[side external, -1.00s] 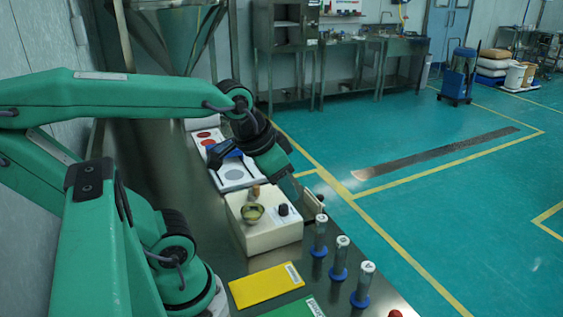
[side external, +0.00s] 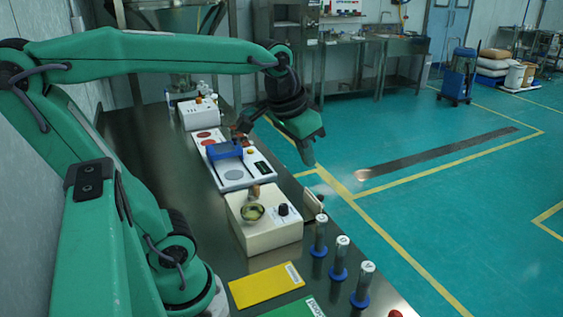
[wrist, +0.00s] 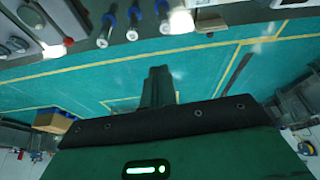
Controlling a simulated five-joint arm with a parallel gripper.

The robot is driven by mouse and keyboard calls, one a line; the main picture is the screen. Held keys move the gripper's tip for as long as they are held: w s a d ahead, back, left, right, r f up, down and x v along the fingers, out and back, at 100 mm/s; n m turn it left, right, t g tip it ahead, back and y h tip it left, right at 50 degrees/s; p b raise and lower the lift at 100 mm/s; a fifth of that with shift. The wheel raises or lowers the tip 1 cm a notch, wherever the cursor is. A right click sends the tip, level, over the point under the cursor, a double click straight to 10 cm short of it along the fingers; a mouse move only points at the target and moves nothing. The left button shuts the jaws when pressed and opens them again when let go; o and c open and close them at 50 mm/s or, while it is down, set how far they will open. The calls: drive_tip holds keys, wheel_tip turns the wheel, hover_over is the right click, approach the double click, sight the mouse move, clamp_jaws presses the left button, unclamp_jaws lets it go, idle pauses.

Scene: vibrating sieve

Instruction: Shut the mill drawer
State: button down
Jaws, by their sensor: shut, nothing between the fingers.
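The mill is a cream box (side external: 262,232) on the bench, with a small bowl and a black knob on top. Its drawer (side external: 314,205) sticks out from the mill's right side, towards the bench edge, so it stands open. In the wrist view, the drawer (wrist: 208,24) appears at the top, right of the vials. My gripper (side external: 309,162) points down and is shut and empty. In the side view it appears above and behind the drawer, apart from it. The closed fingers (wrist: 157,74) also show in the wrist view.
Several vials with blue bases (side external: 339,262) stand along the bench edge near the drawer. A white device with a blue part (side external: 232,172) lies behind the mill. A yellow card (side external: 266,287) lies in front. The floor beside the bench is clear.

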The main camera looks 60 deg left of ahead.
drive_tip(key=w+a+n+g, duration=0.1)
drive_tip(key=w+a+g, duration=0.1)
drive_tip(key=w+a, duration=0.5)
drive_tip(key=w+a+n+g, duration=0.1)
drive_tip(key=w+a+g, duration=0.15)
drive_tip(key=w, duration=0.75)
drive_tip(key=w+a+f+n+g, duration=0.1)
drive_tip(key=w+a+f, duration=0.2)
drive_tip(key=a+f, duration=0.3)
drive_tip(key=w+a+f+n+g+h, duration=0.1)
drive_tip(key=w+a+f+g, duration=0.1)
drive_tip(key=w+a+f, duration=0.2)
wheel_tip(320, 180, down, 4)
drive_tip(key=shift+w+a+f+n+h, duration=0.1)
drive_tip(key=shift+w+a+n+h, duration=0.2)
drive_tip(key=shift+a, duration=0.85)
drive_tip(key=shift+s+f, duration=0.1)
drive_tip(key=shift+f, duration=0.05)
drive_tip(key=s+d+f, duration=0.3)
drive_tip(key=s+f, duration=0.3)
drive_tip(key=f, duration=0.4)
drive_tip(key=shift+d, duration=0.15)
